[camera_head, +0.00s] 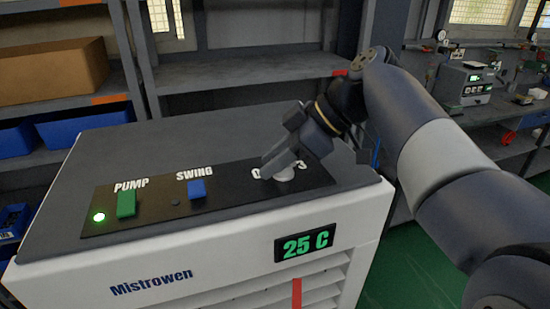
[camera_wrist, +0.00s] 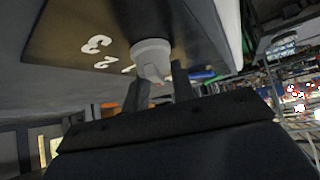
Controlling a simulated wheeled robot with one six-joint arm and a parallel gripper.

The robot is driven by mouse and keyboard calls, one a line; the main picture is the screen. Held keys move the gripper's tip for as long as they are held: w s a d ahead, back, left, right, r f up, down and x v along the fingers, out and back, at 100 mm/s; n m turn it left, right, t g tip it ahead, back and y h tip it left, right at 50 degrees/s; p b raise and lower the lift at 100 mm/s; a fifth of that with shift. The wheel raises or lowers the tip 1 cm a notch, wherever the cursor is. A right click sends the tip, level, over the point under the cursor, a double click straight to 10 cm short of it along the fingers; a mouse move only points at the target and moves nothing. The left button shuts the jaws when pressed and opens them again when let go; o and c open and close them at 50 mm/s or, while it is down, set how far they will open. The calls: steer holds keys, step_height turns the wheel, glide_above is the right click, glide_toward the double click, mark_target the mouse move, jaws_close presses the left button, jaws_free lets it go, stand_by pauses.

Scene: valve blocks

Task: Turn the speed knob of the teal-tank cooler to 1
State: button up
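The cooler (camera_head: 215,245) is a white box marked "Mistrowen" with a grey top and a dark control panel (camera_head: 105,195). No teal tank shows in these views. The pale grey speed knob (camera_head: 285,175) sits at the panel's right end, partly covered by my gripper (camera_head: 272,163). In the wrist view the knob (camera_wrist: 151,50) has a narrow grip bar, with 3, 2 and a partly hidden 1 beside it. My gripper (camera_wrist: 158,90) has its fingers apart, one on each side of the bar, with a gap visible. I cannot tell whether either finger touches it.
The panel also holds a lit green lamp (camera_head: 99,217), a green PUMP switch (camera_head: 126,204) and a blue SWING switch (camera_head: 197,189). Shelves with blue bins (camera_head: 80,125) and a cardboard box (camera_head: 50,70) stand behind.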

jaws_close()
steer(key=shift+f, duration=0.15)
